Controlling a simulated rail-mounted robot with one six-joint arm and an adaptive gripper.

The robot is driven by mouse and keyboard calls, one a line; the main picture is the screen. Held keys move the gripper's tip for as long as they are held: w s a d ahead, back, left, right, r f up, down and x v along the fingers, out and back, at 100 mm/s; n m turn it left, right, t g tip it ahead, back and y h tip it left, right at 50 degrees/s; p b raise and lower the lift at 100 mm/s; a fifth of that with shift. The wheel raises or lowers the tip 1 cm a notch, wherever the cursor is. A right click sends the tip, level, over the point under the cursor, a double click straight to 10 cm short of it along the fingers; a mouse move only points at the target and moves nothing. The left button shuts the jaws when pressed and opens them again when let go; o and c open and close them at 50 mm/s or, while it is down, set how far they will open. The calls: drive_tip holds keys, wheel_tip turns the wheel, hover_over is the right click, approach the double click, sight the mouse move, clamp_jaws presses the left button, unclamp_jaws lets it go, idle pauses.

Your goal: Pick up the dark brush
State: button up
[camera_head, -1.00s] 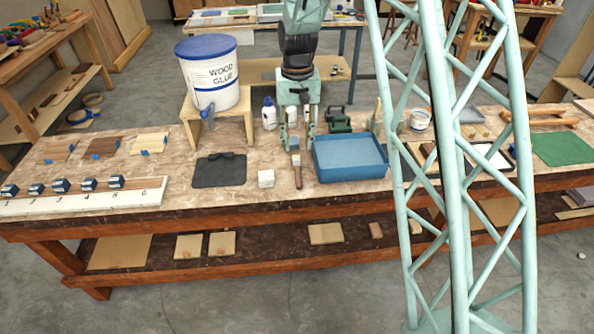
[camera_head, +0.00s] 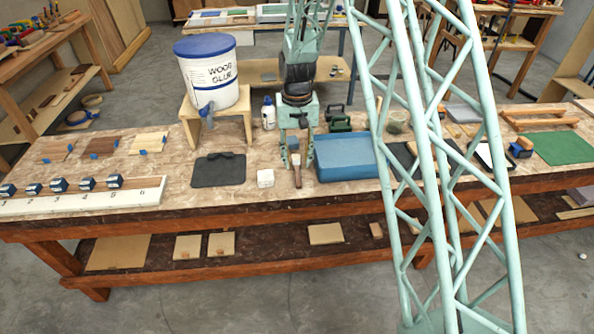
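The dark brush (camera_head: 298,178) lies on the workbench between a white block and a blue tray, its brown end toward the front edge. My gripper (camera_head: 298,162) points down over the back part of the brush. Its two fingers are spread, one to the left and one to the right of the brush, with a gap between them. The brush's back end is partly hidden by the gripper. Whether the fingers touch the brush cannot be told from this distance.
A black mat (camera_head: 218,171) lies further left. A glue bucket (camera_head: 208,90) on a wooden stand (camera_head: 233,120) is behind left. My lattice structure hides part of the bench's right side.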

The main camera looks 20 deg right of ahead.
sight(298, 173)
drive_tip(key=shift+f, duration=0.1)
idle(0.3)
drive_tip(key=shift+d+f+b, duration=0.15)
drive_tip(key=shift+f+b, duration=0.35)
drive_tip(key=shift+f, duration=2.05)
drive_tip(key=c, duration=0.9)
drive_tip(key=shift+r, duration=0.2)
drive_tip(key=shift+r+p, duration=0.4)
drive_tip(key=shift+r, duration=1.3)
drive_tip(key=s, duration=1)
drive_tip(key=s+r, duration=0.1)
drive_tip(key=s, duration=0.5)
drive_tip(key=shift+r+p, duration=0.1)
drive_tip(key=shift+p, duration=0.2)
